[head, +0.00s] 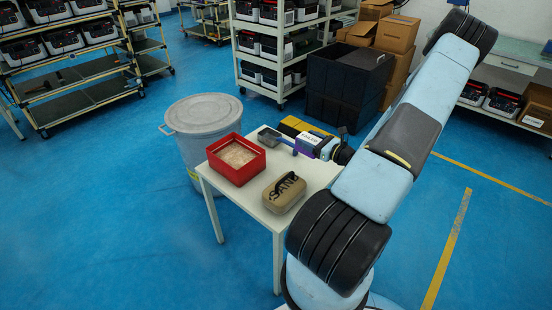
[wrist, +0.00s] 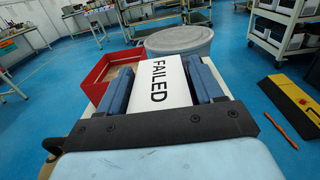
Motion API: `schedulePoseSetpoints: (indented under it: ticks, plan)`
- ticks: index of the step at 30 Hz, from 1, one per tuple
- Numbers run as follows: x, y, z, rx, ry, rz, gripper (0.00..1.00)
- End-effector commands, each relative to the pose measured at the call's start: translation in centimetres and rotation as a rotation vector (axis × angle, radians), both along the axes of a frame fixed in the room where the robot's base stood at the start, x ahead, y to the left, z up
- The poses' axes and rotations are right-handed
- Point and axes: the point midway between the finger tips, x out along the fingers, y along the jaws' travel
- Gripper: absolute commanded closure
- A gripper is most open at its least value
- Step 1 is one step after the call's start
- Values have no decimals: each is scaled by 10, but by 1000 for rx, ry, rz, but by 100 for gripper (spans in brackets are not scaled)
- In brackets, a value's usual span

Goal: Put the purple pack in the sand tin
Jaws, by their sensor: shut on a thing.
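My gripper (head: 305,147) is shut on the purple pack (head: 309,138) above the right side of the small table. In the wrist view my gripper (wrist: 158,88) has a blue finger on each side of the pack, and its white label (wrist: 158,78) reads FAILED. The sand tin (head: 254,168) is an open red box with pale sand in it, standing on the table to the left of my gripper. In the wrist view the sand tin (wrist: 98,72) lies ahead and left, partly hidden by the pack and the left finger.
A tan SAND bag (head: 284,193) stands on the table (head: 256,211) in front of the tin. A grey scoop-like thing (head: 269,137) is near the tin's back edge. A grey lidded bin (head: 203,114) stands beside the table.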

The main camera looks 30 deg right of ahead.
Motion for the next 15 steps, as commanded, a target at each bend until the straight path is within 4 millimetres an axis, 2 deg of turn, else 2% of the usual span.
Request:
schedulePoseSetpoints:
  ticks: [11, 15]
  plan:
    - [57, 16, -32, 2, -1, -28, 87]
    - [72, 22, -52, 2, 0, -32, 87]
